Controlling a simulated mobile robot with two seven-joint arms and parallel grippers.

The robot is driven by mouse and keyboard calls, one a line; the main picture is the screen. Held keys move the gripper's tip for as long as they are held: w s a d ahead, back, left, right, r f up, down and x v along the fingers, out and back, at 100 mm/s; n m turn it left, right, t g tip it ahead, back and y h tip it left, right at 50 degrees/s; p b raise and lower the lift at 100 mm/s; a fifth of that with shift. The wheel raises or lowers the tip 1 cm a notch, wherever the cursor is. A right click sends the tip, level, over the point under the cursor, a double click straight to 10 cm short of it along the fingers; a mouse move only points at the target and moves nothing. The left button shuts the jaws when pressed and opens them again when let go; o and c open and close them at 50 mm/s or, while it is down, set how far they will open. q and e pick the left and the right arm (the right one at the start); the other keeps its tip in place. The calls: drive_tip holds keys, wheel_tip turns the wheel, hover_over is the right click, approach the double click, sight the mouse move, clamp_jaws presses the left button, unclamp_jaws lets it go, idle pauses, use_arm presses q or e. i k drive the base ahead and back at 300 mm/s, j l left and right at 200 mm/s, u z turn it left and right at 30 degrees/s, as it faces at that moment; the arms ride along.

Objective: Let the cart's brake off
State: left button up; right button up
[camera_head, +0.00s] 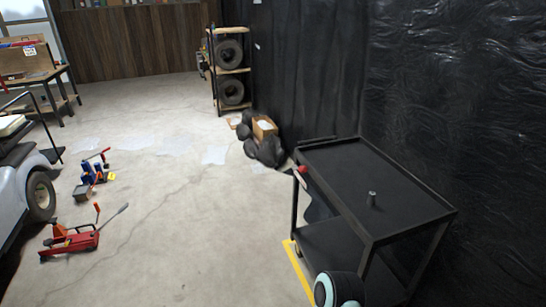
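The cart (345,172) is black with two shelves and stands at the right beside the black plastic wall. A small grey upright peg (372,198) stands on the top shelf. The cart's near lower part is partly hidden by a round black and teal part at the bottom edge. Neither of my grippers shows.
A yellow floor line (299,272) runs along the cart's left side. A red floor jack (72,240), a blue and red tool (92,172) and a car wheel (41,196) are at the left. A tyre rack (217,100) and black bags (268,152) stand behind. The middle floor is clear.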

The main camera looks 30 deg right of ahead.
sight(302, 169)
drive_tip(key=i+z, duration=0.2)
drive_tip(key=i, duration=0.3)
drive_tip(key=i+j+z, duration=0.2)
drive_tip(key=i, duration=0.3)
drive_tip(key=i+j+z, duration=0.2)
drive_tip(key=i, duration=0.25)
